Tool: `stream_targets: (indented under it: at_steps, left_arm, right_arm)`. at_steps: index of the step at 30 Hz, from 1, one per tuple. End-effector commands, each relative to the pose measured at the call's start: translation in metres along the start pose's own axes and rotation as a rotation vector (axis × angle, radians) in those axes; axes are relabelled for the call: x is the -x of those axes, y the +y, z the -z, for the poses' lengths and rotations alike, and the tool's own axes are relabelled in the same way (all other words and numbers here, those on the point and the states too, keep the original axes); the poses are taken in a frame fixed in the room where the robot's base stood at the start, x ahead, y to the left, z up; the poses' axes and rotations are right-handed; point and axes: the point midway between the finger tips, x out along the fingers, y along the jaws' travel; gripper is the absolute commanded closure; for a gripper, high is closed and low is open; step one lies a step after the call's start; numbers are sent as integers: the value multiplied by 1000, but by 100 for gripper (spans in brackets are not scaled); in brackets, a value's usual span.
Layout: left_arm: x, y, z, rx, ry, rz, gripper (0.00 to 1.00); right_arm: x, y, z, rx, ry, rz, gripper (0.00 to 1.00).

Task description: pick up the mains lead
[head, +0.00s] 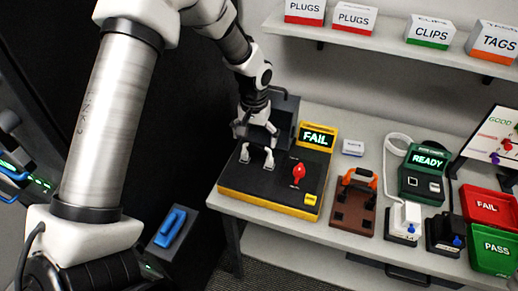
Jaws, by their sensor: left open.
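My left gripper (256,130) is open, pointing down over the back left of a black and yellow tester (268,203) whose screen reads FAIL. I see nothing held between its fingers. A white block (404,218) and a black block (443,235) stand in front of that unit.
A brown fixture with an orange handle (355,202) stands right of the tester. Red FAIL (483,207) and green PASS (494,247) bins sit at the right edge. A shelf with labelled boxes (431,32) runs above. A dark case (286,110) stands behind my left gripper.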

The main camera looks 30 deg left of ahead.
Motion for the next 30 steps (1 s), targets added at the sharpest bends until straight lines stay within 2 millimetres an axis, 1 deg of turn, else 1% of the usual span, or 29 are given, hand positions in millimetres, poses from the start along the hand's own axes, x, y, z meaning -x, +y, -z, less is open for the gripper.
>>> stream_targets:
  at_steps: [1,2,4,6,9,13,14,15,17,18,27,30]
  left_arm:
    - [-5,0,-1,-1,-6,2,0]
    - [-11,1,0,-1,-6,2,0]
    - [-26,1,0,0,-5,1,0]
    - [-35,1,0,-1,-3,1,0]
    - [-40,1,0,-1,0,0,0]
    - [-40,1,0,-1,0,0,0]
    - [-40,1,0,-1,0,0,11]
    - [-40,1,0,-1,0,0,25]
    - [-40,1,0,-1,-1,0,46]
    - [-40,1,0,-1,-1,0,52]
    - [-40,1,0,-1,0,0,53]
    - [-37,2,1,-1,1,0,53]
  right_arm:
    - [10,0,0,0,1,0,100]
    - [14,0,0,0,1,0,100]
    - [16,0,1,0,2,0,100]
    - [18,0,1,0,2,0,100]
    - [17,0,1,0,2,0,100]
    - [16,0,1,0,2,0,100]
    - [16,0,1,0,1,0,100]
    - [16,0,0,0,1,0,100]
    - [16,0,0,0,1,0,100]
    - [16,0,0,0,1,0,100]
    - [16,0,1,0,2,0,100]
    - [13,0,1,0,2,0,100]
